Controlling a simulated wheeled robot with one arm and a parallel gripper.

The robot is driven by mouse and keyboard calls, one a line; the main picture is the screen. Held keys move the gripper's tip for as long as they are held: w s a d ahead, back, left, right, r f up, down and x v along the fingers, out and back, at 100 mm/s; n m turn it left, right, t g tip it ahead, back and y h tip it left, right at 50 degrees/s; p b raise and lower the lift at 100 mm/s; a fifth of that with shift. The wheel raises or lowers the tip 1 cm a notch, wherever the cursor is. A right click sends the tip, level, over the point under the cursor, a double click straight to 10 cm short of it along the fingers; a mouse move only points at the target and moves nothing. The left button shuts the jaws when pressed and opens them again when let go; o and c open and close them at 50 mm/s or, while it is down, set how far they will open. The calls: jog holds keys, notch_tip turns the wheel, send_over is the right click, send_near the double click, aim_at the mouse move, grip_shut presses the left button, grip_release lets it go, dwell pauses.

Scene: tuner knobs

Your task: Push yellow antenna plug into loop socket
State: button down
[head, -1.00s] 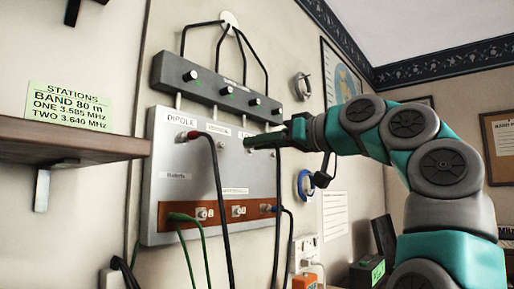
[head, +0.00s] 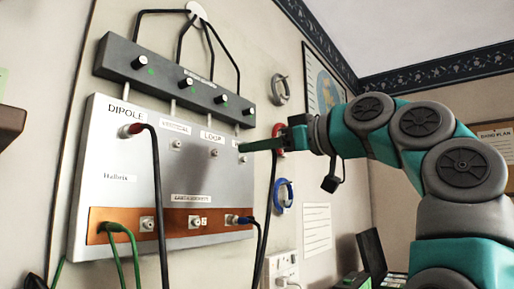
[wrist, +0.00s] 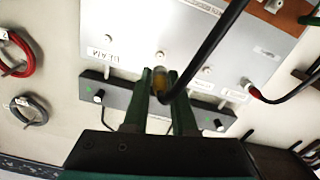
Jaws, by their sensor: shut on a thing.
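My gripper (wrist: 161,88) is shut on the yellow antenna plug (wrist: 159,84), with its black cable running up and right in the wrist view. In the head view my gripper (head: 246,148) is at the panel's right edge, right of the LOOP label (head: 211,137). The plug's body is not clear there; its black cable (head: 267,205) hangs below my fingers. The loop socket (head: 214,153) is visible below its label, empty and apart from my fingers. The grey panel (head: 150,185) faces me. I cannot tell the exact gap between plug and panel.
A red plug (head: 136,128) sits in the dipole socket, with a black cable. A dark bar with knobs (head: 170,75) is mounted above the panel. Green cables (head: 115,232) and a blue plug (head: 243,220) are on the brown lower strip. Coils hang on the wall at right.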

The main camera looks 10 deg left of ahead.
aim_at(217, 154)
jog(key=shift+p+x, duration=0.5)
jog(key=shift+x, duration=2.4)
jog(key=shift+x, duration=0.85)
jog(key=c, duration=0.6)
grip_release()
jog(key=shift+c, duration=0.2)
jog(key=shift+s+d, duration=0.1)
jog(key=b+v, duration=0.1)
jog(key=v, duration=0.6)
jog(key=shift+s+d, duration=0.2)
jog(key=shift+d, duration=0.05)
